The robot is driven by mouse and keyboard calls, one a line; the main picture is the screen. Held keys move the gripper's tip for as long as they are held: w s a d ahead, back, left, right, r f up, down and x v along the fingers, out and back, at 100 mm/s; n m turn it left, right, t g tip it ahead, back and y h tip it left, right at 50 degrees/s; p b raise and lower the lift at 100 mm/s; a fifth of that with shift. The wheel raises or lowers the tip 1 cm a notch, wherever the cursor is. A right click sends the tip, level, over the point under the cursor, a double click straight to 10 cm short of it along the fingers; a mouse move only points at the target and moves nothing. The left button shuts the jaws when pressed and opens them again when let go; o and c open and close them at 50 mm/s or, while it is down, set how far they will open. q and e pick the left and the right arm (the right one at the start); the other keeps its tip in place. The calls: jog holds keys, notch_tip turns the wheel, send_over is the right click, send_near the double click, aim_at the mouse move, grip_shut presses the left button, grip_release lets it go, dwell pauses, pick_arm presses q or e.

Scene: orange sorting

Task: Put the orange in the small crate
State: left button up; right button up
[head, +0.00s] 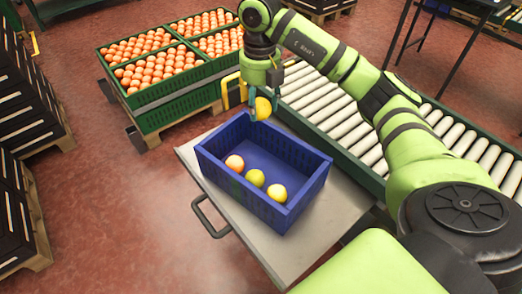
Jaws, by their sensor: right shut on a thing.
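A small blue crate (309,191) stands on a grey metal cart top. Inside it, along the near side, lie an orange-pink fruit (235,163), a yellow-green fruit (255,178) and a yellow fruit (277,192). My right gripper (257,100) points down above the crate's far edge. It is shut on a yellow-orange fruit (263,109), the orange, held over the crate's far side. My left gripper does not show.
The metal cart top (236,222) has bare room in front of the crate. A roller conveyor (345,124) runs behind and right. Green crates (160,92) full of oranges stand at the back left. Dark stacked crates (18,120) line the left edge.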

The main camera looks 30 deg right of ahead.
notch_tip(320, 180, down, 14)
jog(key=shift+f+b, duration=0.15)
jog(key=shift+b, duration=0.5)
notch_tip(320, 180, down, 3)
jog(key=shift+f, duration=0.25)
jog(key=o, duration=0.9)
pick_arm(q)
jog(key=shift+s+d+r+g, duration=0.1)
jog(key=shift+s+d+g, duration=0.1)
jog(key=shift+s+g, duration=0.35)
